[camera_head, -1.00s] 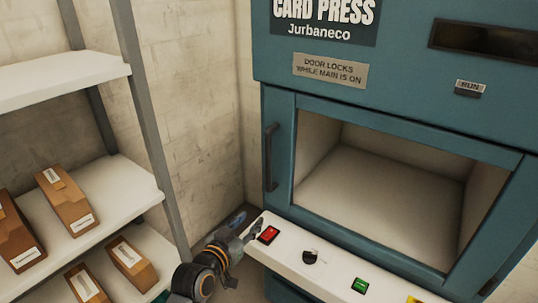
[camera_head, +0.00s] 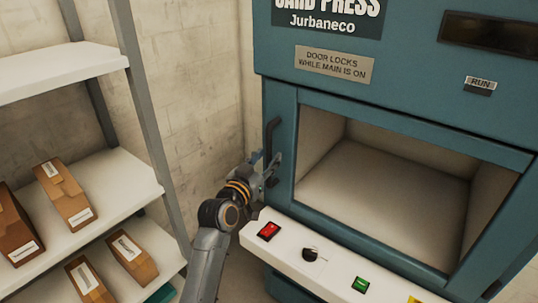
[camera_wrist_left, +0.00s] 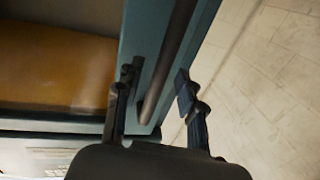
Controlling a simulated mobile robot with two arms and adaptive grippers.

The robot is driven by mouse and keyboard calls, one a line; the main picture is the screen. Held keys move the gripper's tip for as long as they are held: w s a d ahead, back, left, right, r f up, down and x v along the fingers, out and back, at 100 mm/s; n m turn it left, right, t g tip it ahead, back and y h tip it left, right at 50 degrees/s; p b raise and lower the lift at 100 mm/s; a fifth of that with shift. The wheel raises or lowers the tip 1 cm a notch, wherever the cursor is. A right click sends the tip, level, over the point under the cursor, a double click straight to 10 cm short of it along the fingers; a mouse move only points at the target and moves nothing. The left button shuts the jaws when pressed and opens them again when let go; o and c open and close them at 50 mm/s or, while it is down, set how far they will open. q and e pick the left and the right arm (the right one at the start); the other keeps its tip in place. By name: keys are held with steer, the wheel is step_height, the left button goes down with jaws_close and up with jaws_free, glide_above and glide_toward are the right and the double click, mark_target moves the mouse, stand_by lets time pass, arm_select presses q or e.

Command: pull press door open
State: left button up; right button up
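The teal press door (camera_head: 282,160) is shut in the head view, a frame around a large window onto a pale chamber. Its dark vertical handle (camera_head: 271,145) is on the door's left side. My left gripper (camera_head: 264,168) is at the lower part of this handle. In the left wrist view the open fingers of my left gripper (camera_wrist_left: 158,90) stand on either side of the handle bar (camera_wrist_left: 166,60), with a gap visible on the right side. The finger on the left overlaps the door frame. My right gripper is not in view.
A white control panel (camera_head: 330,265) with a red switch (camera_head: 268,231), a black knob (camera_head: 310,254) and a green button (camera_head: 361,284) juts out below the door. A shelf rack (camera_head: 110,185) with brown boxes stands at the left. A wall is behind my left arm.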

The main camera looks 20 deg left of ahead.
arm_select(q)
steer(key=shift+w+d, duration=0.15)
steer(key=shift+w, duration=0.8)
jaws_close()
